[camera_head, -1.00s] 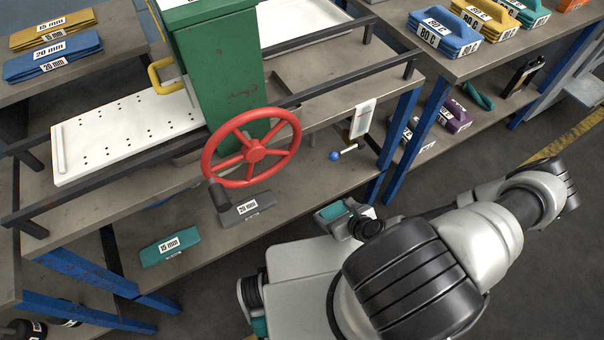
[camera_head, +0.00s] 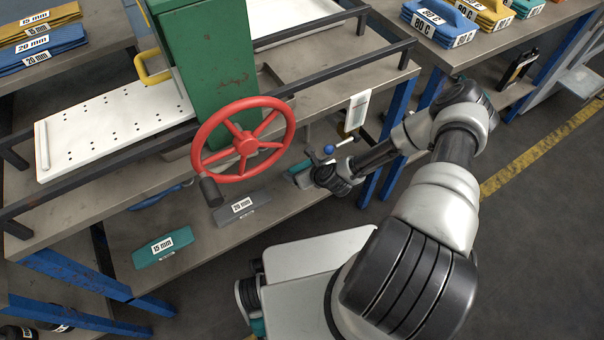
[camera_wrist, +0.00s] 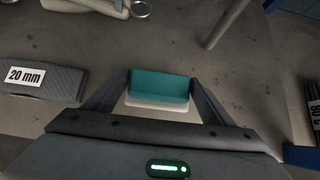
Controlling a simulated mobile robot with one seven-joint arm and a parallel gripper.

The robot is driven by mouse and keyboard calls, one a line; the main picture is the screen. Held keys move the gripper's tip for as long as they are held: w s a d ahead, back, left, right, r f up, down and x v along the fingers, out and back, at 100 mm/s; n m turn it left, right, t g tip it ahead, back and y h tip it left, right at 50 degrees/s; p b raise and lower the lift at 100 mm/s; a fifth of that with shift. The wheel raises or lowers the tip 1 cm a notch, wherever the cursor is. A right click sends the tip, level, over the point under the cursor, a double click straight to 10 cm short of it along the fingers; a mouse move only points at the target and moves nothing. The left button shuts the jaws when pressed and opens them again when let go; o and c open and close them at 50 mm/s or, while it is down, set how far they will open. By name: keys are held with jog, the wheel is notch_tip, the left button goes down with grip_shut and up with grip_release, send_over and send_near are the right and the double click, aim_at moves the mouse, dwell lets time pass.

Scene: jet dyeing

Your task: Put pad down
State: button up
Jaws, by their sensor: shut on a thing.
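My gripper (camera_head: 308,174) is shut on a teal pad (camera_wrist: 158,86) with a white lower layer. In the wrist view the pad sits between the two fingers (camera_wrist: 158,92). In the head view only a small teal part of the pad (camera_head: 300,167) shows beside my wrist, at the bench's lower shelf (camera_head: 225,236). The shelf surface is below the pad; I cannot tell whether they touch. A grey pad labelled 20 mm (camera_head: 241,207) lies left of my gripper and also shows in the wrist view (camera_wrist: 42,78). A teal pad labelled 15 mm (camera_head: 167,246) lies further left.
The red handwheel (camera_head: 246,142) on the green machine (camera_head: 208,70) overhangs the shelf. A blue-ended lever (camera_head: 330,149) and blue bench legs (camera_head: 399,125) are close to my gripper. A blue pad (camera_head: 157,197) lies further back. Bare shelf surrounds the held pad in the wrist view.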

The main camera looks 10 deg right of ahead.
jog(key=shift+s+f, duration=0.1)
jog(key=shift+f, duration=1.25)
jog(key=shift+f, duration=0.35)
